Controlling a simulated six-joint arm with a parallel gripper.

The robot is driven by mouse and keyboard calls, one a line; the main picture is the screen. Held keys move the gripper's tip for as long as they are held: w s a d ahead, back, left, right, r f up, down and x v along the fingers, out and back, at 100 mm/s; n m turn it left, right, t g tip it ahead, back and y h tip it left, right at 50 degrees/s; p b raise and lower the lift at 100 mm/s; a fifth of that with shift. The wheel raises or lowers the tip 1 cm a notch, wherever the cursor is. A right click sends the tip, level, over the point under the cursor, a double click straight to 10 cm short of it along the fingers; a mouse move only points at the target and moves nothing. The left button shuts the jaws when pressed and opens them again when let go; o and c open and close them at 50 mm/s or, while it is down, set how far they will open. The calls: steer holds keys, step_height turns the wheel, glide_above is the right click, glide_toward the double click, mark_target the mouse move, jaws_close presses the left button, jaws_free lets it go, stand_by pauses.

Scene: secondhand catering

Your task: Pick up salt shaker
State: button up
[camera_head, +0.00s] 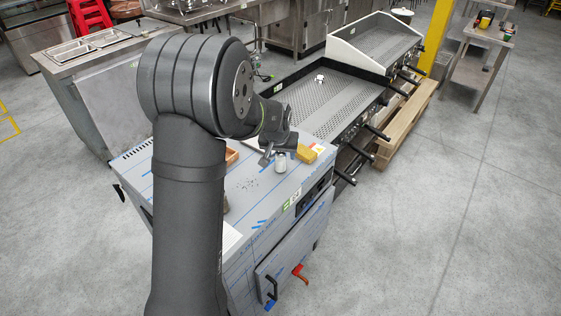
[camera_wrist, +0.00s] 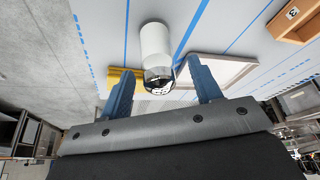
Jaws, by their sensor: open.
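The salt shaker (camera_head: 281,164) is a small white cylinder standing upright on the blue-lined steel worktop. In the wrist view the shaker (camera_wrist: 156,42) has a shiny metal cap facing my gripper. My gripper (camera_head: 273,155) is just above and beside it in the head view. In the wrist view the two blue fingers of my gripper (camera_wrist: 160,72) are spread, with the cap appearing between their tips. The fingers show a gap on both sides of the shaker. How far down they reach along it I cannot tell.
A yellow block (camera_head: 306,154) lies close to the right of the shaker. A wooden box (camera_head: 231,157) stands to the left, partly behind my arm. A black-framed griddle (camera_head: 325,98) adjoins behind. The worktop's front right is clear.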

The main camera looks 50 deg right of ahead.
steer(key=shift+x, duration=0.9)
steer(key=c, duration=1.1)
steer(key=shift+r, duration=0.15)
